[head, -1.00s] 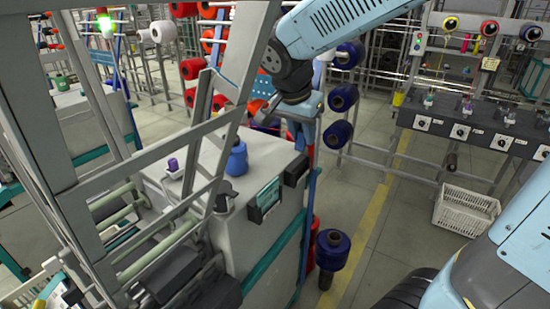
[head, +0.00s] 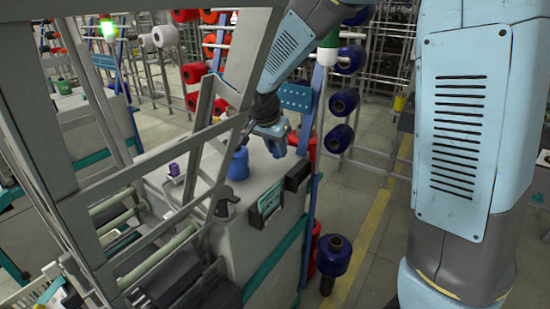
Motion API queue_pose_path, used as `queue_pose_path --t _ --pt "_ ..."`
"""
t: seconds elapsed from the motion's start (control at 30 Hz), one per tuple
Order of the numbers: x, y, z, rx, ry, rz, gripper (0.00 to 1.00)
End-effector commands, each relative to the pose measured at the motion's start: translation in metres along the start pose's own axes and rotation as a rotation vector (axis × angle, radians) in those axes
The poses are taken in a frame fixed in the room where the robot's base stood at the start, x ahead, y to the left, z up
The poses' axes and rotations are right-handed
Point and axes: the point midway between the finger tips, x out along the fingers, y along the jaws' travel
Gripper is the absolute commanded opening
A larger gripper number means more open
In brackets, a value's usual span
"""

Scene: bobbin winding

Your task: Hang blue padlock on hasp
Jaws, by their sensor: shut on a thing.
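My gripper (head: 284,147) is above the far right part of the grey machine's top (head: 255,182), to the right of a blue bottle-like object (head: 238,164). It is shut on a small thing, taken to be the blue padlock. The padlock is too small and too hidden by the fingers to make out its shape or tilt. I cannot pick out the hasp in this view.
Dark boxes (head: 298,176) are on the machine's right edge, and a black-topped object (head: 226,203) stands near its front. A grey frame (head: 190,150) crosses the left side. Blue spools (head: 334,255) stand right of the machine. A purple object (head: 174,169) sits at left.

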Motion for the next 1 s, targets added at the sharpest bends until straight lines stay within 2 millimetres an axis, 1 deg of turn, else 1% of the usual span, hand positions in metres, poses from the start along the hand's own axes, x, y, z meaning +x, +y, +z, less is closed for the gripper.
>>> queue_pose_path --t 0.23,0.4,0.47,0.8,0.83,1.0 --pt "0.011 -0.007 0.0 0.0 0.0 0.001 0.0" --pt "0.033 -0.007 0.009 -0.001 0.0 0.002 0.0" --pt "0.037 -0.007 0.011 -0.001 0.0 0.0 0.0" --pt "0.039 -0.007 0.012 0.001 0.0 0.0 0.0" --pt "0.04 -0.007 0.012 0.001 0.0 0.0 0.28" --pt "0.039 -0.007 0.012 0.001 0.0 0.0 0.44"
